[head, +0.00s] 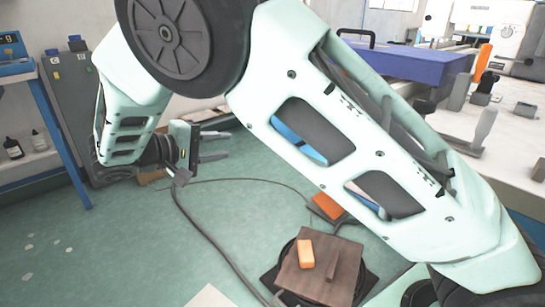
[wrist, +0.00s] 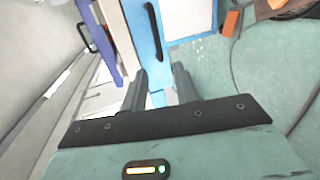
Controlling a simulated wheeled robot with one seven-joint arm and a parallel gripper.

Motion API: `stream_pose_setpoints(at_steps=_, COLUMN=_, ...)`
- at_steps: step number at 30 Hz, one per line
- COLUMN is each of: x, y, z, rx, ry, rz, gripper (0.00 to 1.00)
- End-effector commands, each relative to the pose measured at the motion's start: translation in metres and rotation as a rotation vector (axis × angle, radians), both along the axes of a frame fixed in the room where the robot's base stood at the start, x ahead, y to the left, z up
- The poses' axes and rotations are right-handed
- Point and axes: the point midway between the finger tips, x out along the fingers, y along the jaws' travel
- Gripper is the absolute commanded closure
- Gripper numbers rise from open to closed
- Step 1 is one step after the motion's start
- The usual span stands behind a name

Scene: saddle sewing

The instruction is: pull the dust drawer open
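My gripper (head: 216,146) is at left of centre in the head view, above the green floor. In the wrist view its two dark fingers (wrist: 160,78) are apart with nothing between them, so it is open. Beyond the fingertips is a light-blue framed front (wrist: 138,25) with a pale panel and an upright black handle (wrist: 153,30); this may be the dust drawer, but I cannot confirm it. The fingers look apart from the handle. In the head view my arm covers much of this area, and only bits of light blue (head: 300,140) show through its openings.
A purple-blue box (head: 412,62) sits on the pale bench at right. A brown board (head: 320,272) with an orange block (head: 306,254) is low in front. A dark cable (head: 205,235) crosses the floor. A blue-framed rack (head: 62,130) and grey cabinet (head: 75,90) stand at left.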

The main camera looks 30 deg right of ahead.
Motion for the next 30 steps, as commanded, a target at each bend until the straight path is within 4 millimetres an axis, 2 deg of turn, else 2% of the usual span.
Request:
stream_pose_setpoints(at_steps=1, x=0.004, y=0.002, z=-0.005, rx=-0.023, ry=-0.021, rz=0.002, gripper=0.7)
stream_pose_setpoints(at_steps=4, x=0.007, y=-0.001, z=-0.004, rx=-0.043, ry=-0.042, rz=0.001, gripper=0.7)
stream_pose_setpoints(at_steps=8, x=0.01, y=-0.015, z=-0.006, rx=-0.045, ry=-0.043, rz=0.0, gripper=0.7)
stream_pose_setpoints(at_steps=24, x=0.03, y=-0.121, z=-0.03, rx=-0.042, ry=-0.039, rz=-0.001, gripper=0.7)
stream_pose_setpoints(at_steps=30, x=0.036, y=-0.15, z=-0.036, rx=-0.041, ry=-0.04, rz=0.0, gripper=0.7)
